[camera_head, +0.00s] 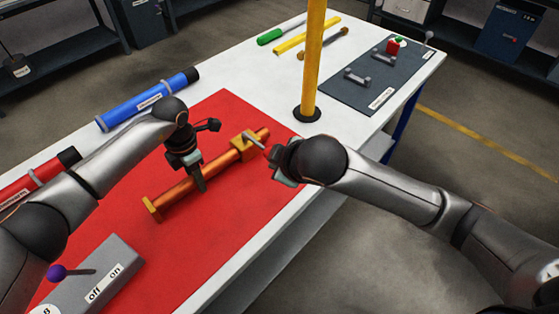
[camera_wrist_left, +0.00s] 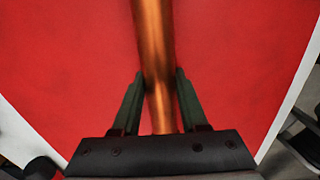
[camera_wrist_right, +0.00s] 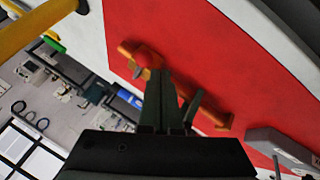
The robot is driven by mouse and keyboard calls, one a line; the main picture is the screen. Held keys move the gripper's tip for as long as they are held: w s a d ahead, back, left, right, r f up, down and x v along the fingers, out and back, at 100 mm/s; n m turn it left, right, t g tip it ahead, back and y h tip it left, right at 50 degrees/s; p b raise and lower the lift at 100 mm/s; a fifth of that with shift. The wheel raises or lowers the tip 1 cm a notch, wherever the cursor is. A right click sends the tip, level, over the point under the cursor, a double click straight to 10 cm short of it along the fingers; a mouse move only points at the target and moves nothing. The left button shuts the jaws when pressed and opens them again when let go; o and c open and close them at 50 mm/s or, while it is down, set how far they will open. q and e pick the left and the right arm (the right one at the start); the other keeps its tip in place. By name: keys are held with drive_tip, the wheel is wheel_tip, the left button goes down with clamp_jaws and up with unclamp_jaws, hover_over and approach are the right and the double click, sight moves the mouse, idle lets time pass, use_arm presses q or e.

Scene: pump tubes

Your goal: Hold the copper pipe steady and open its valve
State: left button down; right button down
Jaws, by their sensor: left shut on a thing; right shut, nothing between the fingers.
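The copper pipe (camera_head: 180,189) lies on a red mat (camera_head: 222,108), with blocks at both ends. My left gripper (camera_head: 200,186) is shut on the middle of the pipe from above. The left wrist view shows the pipe (camera_wrist_left: 154,40) passing between its two fingers (camera_wrist_left: 160,80). At the pipe's far right end is the valve block (camera_head: 243,143) with a grey lever (camera_head: 253,139) pointing toward my right gripper (camera_head: 272,163). My right gripper is shut and empty, close beside the lever's end. In the right wrist view its fingertips overlap the valve; contact cannot be told.
A yellow post (camera_head: 313,60) on a black base stands beyond the right arm. A blue tube (camera_head: 150,98) and a red tube (camera_head: 30,184) lie at the left. A grey switch box (camera_head: 92,278) is at the front. A dark mat (camera_head: 385,83) lies far right.

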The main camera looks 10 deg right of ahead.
drive_tip(key=shift+x, duration=2.75)
drive_tip(key=shift+w+d+f+n+g+y, duration=0.15)
drive_tip(key=shift+d+n+g+y, duration=0.2)
drive_tip(key=shift+n, duration=0.35)
drive_tip(key=shift+d, duration=0.2)
drive_tip(key=shift+w+d+n+y, duration=0.1)
drive_tip(key=shift+n+y, duration=0.15)
drive_tip(key=shift+n, duration=0.15)
drive_tip(key=shift+w+d+n+g+y, duration=0.2)
drive_tip(key=shift+d+n+y, duration=0.1)
drive_tip(key=shift+d+n, duration=0.15)
drive_tip(key=shift+w+d+n+g+y, duration=0.1)
drive_tip(key=shift+w+d+n+y, duration=0.2)
drive_tip(key=shift+d+n, duration=0.15)
drive_tip(key=w+d+n, duration=0.1)
drive_tip(key=w+d, duration=0.1)
drive_tip(key=w+d+n+y, duration=0.1)
drive_tip(key=w+d, duration=0.1)
drive_tip(key=w, duration=0.1)
drive_tip(key=shift+d+r+g, duration=0.25)
drive_tip(key=shift+g, duration=0.1)
drive_tip(key=w, duration=0.3)
drive_tip(key=w+d, duration=0.1)
drive_tip(key=w, duration=0.3)
drive_tip(key=shift+d, duration=0.2)
